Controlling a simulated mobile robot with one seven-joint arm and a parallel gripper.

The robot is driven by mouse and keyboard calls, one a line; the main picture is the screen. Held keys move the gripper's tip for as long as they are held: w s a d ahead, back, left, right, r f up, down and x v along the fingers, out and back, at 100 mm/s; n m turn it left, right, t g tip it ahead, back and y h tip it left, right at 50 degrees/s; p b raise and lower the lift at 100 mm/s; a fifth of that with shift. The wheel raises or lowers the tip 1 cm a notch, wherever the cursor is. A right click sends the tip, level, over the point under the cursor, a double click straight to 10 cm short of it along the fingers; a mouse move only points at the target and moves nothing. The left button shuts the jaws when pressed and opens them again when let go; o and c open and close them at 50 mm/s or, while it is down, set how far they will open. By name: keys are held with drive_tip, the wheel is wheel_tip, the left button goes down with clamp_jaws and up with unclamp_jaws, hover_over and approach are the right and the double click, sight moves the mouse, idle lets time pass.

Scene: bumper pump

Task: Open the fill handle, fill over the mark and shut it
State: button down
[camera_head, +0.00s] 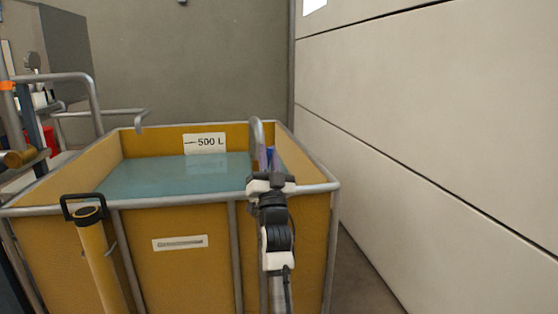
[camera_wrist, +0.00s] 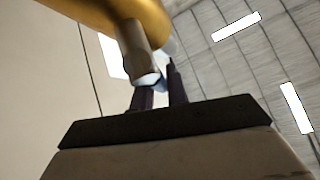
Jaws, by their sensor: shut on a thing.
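The yellow tank (camera_head: 170,275) stands in a grey pipe frame and holds blue-green water (camera_head: 170,176). A white plate marked "500 L" (camera_head: 205,143) is on its inner back wall; the water surface meets that wall near the plate's lower edge. A blue handle (camera_head: 271,154) shows by a bent grey pipe (camera_head: 257,132) at the tank's right side. My gripper (camera_head: 268,162) is there, shut on the handle. In the wrist view my dark fingers (camera_wrist: 161,90) close around a small bluish part (camera_wrist: 157,82) below a metal stem and rounded golden body (camera_wrist: 110,14). Flow from the pipe cannot be made out.
A yellow tube with a black loop handle (camera_head: 84,208) stands at the tank's front left. Grey railings (camera_head: 95,98) and a brass-coloured part (camera_head: 18,158) are at far left. A pale panelled wall (camera_head: 440,140) runs close along the right, with a narrow floor strip.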

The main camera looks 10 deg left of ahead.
drive_tip(key=shift+a+n+y, duration=0.1)
drive_tip(key=shift+n+y, duration=0.2)
drive_tip(key=c, duration=1.4)
unclamp_jaws()
wheel_tip(320, 180, up, 20)
drive_tip(key=p, duration=0.5)
